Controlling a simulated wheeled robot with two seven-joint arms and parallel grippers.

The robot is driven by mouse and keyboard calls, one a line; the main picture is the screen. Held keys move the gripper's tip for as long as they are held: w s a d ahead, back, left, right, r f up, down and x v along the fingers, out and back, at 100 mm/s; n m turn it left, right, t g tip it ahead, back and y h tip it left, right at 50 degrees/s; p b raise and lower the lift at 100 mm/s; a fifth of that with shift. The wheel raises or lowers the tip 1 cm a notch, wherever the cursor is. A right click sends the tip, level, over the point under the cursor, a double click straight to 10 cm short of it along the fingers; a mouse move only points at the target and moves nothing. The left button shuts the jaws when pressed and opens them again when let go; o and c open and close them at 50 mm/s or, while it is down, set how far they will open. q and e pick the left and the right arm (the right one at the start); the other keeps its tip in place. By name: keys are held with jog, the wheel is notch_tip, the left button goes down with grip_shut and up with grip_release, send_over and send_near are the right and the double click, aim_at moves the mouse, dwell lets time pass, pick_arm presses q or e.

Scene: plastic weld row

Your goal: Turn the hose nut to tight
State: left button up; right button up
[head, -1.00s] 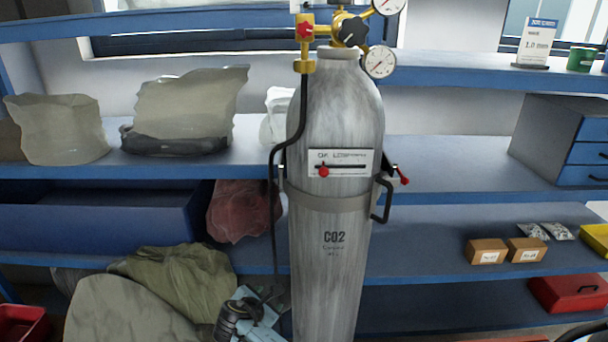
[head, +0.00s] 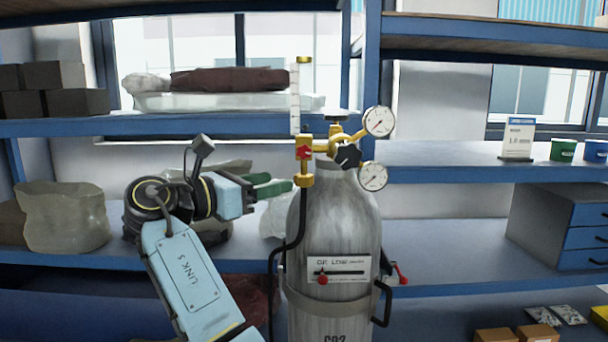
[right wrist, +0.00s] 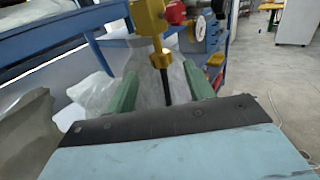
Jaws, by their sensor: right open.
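The brass hose nut (head: 304,180) sits below the red-knobbed brass valve on the gas cylinder, with the black hose (head: 302,215) hanging from it. My right gripper (head: 281,182) is open at the left of the nut, its green fingers pointing towards it. In the right wrist view the nut (right wrist: 163,60) appears ahead and between the two spread green fingers (right wrist: 161,74), near their tips. No contact is visible, and the exact gap is hard to judge. The turn marking of the nut cannot be read. My left gripper is not in view.
The grey CO2 cylinder (head: 335,230) stands before blue shelves. Two gauges (head: 378,121), a black knob (head: 347,155) and a clear flow tube (head: 295,98) crowd the nut. A red knob (head: 304,153) is just above it. Translucent bags (head: 65,215) lie on the left shelf.

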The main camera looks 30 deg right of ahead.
aim_at(296, 177)
jog(key=d, duration=0.5)
jog(key=w+d, duration=0.1)
jog(key=d, duration=0.2)
jog(key=shift+d+p, duration=0.3)
jog(key=shift+p, duration=0.05)
jog(key=c, duration=0.9)
